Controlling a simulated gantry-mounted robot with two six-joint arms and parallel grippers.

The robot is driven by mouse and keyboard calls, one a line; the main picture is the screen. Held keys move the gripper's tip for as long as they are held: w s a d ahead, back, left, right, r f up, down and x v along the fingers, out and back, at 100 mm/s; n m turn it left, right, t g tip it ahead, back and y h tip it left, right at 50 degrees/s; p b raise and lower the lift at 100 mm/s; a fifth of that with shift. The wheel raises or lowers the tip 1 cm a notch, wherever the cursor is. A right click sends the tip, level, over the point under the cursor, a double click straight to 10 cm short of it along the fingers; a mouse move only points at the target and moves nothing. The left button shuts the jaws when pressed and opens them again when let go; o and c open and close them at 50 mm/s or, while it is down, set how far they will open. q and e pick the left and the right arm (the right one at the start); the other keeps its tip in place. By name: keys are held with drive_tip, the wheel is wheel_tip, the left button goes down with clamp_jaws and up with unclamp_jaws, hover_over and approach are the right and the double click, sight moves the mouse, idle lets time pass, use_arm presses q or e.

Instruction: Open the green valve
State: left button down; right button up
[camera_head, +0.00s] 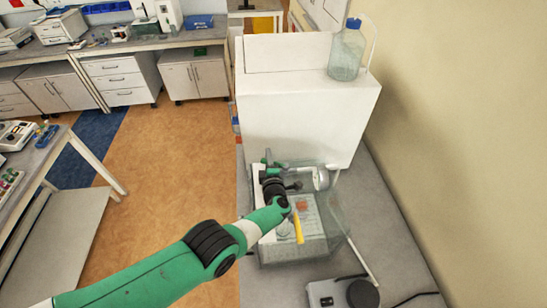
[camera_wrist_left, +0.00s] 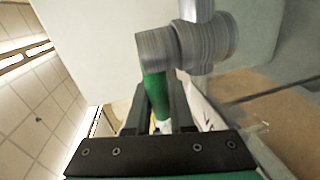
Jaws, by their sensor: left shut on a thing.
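The green valve's handle (camera_wrist_left: 154,92) shows in the left wrist view as a green lever below a grey ribbed fitting (camera_wrist_left: 188,45). My left gripper (camera_wrist_left: 161,101) has one finger on each side of the lever and is shut on it. In the head view, my left gripper (camera_head: 270,172) is at the front of the white cabinet, above a clear box. A small green part (camera_head: 268,156) shows just beyond it; the rest of the valve is mostly hidden by my wrist. My right gripper is not in view.
The white cabinet (camera_head: 300,105) stands behind on the grey bench, with a blue-capped bottle (camera_head: 346,52) on top. A clear box (camera_head: 318,245) with a yellow item (camera_head: 298,228) is below my wrist. A device with a black knob (camera_head: 345,292) is near the front.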

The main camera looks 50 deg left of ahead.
use_arm(q)
drive_tip(key=shift+r, duration=0.15)
drive_tip(key=c, duration=0.8)
unclamp_jaws()
drive_tip(key=shift+s+a, duration=0.1)
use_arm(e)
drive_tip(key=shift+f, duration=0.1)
